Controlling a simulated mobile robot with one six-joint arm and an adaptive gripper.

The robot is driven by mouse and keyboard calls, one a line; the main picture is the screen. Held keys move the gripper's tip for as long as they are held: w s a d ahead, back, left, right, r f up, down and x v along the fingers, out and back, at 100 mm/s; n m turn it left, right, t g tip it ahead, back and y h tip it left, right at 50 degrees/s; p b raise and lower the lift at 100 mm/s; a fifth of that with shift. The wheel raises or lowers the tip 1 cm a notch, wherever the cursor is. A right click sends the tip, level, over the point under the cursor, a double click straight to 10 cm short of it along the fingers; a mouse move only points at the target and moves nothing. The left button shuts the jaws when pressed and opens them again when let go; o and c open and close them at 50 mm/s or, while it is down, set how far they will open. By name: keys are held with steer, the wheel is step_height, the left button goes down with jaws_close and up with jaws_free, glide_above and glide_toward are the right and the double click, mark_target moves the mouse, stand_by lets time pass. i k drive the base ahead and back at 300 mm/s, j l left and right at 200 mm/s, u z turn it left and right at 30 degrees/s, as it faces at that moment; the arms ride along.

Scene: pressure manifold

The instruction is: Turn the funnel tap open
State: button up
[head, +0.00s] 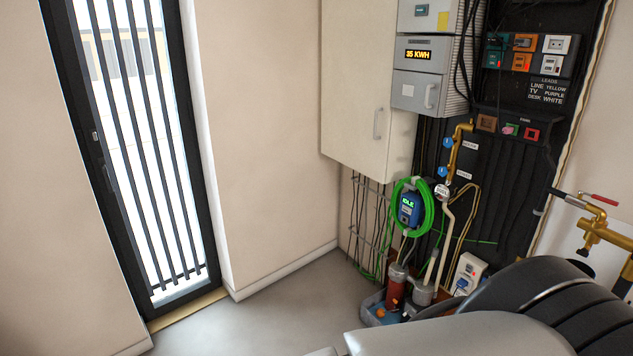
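A brass pipe (456,150) on the dark wall panel carries an upper blue tap knob (448,142) and a lower blue tap knob (442,171). Each has a small white label beside it, too small to read. A round white gauge (441,191) sits just below them. A brass valve with a red lever (604,200) is at the right edge, partly cut off. I cannot tell which of these is the funnel tap, and no funnel is clearly seen. My gripper is not in view; my own dark and grey arm parts fill the lower right.
A blue charger box (408,209) with a coiled green cable hangs left of the pipe. A red cylinder (396,286) stands in a grey-blue tray (375,318) on the floor. A cream cabinet (365,85) is above left. The floor (270,315) left of the tray is clear.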

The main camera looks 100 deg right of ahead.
mark_target(584, 252)
steer(key=z, duration=5.2)
